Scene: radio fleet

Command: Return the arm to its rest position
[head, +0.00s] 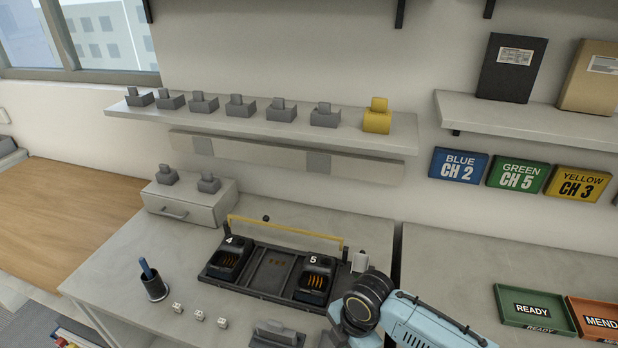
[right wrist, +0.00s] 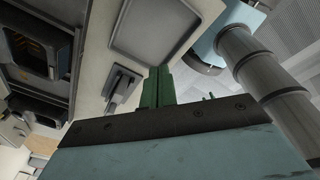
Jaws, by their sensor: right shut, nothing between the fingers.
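My right arm (head: 420,318) comes into the head view from the bottom right, over the front of the workbench, with its dark round joint just right of the charger. I cannot make out its fingers there. In the right wrist view my right gripper (right wrist: 158,88) shows as two green fingers pressed together with nothing between them. The fingers appear beside a grey device (right wrist: 122,86) on the bench; I cannot tell how far apart they are. My left gripper is in neither view.
The black charger (head: 272,274) has bays marked 4 and 5. A pen cup (head: 153,284), several small white cubes (head: 199,315) and a grey device (head: 277,333) stand near the front. A green READY tray (head: 535,310) lies at right. A shelf (head: 250,122) runs above.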

